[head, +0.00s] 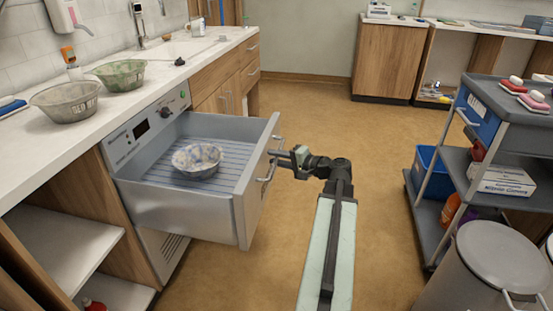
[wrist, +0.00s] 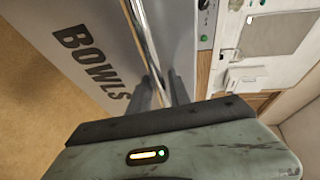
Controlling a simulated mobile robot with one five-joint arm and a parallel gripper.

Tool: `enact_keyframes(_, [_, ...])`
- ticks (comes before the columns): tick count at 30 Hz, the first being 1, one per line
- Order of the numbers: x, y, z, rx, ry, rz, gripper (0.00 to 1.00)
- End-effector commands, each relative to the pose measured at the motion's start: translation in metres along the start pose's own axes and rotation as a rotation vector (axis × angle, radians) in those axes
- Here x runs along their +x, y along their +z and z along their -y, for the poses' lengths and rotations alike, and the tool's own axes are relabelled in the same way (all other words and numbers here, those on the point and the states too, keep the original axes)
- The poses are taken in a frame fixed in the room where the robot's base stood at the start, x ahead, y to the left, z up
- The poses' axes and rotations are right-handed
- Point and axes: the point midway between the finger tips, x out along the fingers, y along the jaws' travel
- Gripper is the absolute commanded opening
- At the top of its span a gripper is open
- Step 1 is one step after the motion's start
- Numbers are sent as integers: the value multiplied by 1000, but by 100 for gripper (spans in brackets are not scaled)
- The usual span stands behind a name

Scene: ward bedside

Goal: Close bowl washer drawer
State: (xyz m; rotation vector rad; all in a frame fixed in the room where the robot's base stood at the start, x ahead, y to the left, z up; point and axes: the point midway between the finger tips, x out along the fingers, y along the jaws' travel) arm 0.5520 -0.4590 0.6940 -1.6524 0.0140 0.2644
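The bowl washer drawer (head: 190,212) is pulled well out from under the counter in the head view. A speckled white, blue and tan bowl (head: 197,160) sits inside it on the ribbed floor. Its metal bar handle (head: 266,172) is on the front face. My gripper (head: 273,155) is at the handle, right of the drawer. In the wrist view, the drawer front (wrist: 75,50) reads "BOWLS", and the handle bar (wrist: 143,40) runs down between my two dark fingers (wrist: 163,90). The fingers look apart, one each side of the bar; contact is unclear.
The washer control panel (head: 150,125) is above the drawer. Two bowls, grey (head: 66,101) and green (head: 120,75), stand on the counter (head: 60,145). A grey trolley (head: 466,165) and a bin (head: 490,265) stand at right. The brown floor (head: 310,115) beyond my arm is clear.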

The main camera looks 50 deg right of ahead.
Motion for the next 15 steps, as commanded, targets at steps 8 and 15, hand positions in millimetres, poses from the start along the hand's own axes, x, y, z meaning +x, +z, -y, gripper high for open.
enact_keyframes(8, [1,1,0,0,0,1,1])
enact_keyframes(15, [1,1,0,0,0,1,0])
